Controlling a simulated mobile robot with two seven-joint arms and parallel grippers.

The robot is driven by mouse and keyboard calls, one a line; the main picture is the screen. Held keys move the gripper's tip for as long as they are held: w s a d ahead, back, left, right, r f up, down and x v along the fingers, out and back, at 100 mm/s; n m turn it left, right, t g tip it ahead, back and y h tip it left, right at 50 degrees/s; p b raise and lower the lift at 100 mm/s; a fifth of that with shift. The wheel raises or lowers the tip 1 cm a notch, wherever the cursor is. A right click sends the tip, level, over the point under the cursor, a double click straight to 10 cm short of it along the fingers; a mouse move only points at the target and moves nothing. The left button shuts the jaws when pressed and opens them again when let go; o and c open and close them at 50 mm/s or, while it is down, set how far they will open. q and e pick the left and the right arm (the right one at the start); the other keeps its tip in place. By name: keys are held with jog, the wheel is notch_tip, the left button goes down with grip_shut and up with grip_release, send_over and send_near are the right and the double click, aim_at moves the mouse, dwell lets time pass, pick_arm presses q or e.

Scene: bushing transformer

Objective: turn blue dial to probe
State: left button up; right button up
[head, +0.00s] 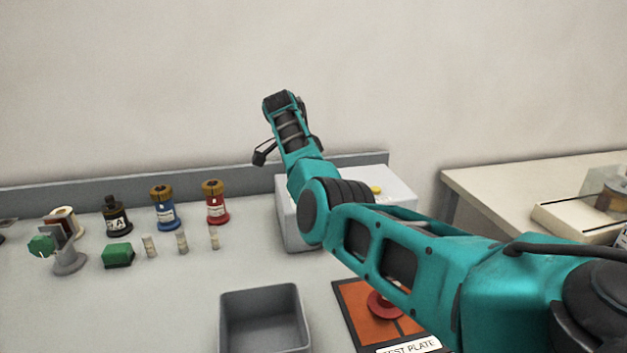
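A pale grey box (298,232) stands at the back of the bench, with a yellow button (376,189) on its top. No blue dial shows; my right arm covers much of the box's front and top. My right arm comes in from the right, crosses in front of the box and rises above its left side. A dark part (264,152) juts out at the left of my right wrist, above the bench's back ledge. The fingertips of my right gripper cannot be made out. My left gripper is not in view.
Black (115,217), blue (165,212) and red (215,206) bushings stand at the left, with several small pale cylinders and a green block (117,256) before them. An empty grey bin (264,291) and an orange test plate (360,308) lie in front. A second table (490,195) stands right.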

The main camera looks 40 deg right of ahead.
dwell(0.5)
jog(key=o, duration=1.1)
jog(key=shift+c, duration=0.2)
jog(key=shift+r, duration=0.1)
jog(key=v, duration=1.2)
jog(key=shift+a+r, duration=0.15)
jog(key=shift+r, duration=0.2)
jog(key=shift+w, duration=0.1)
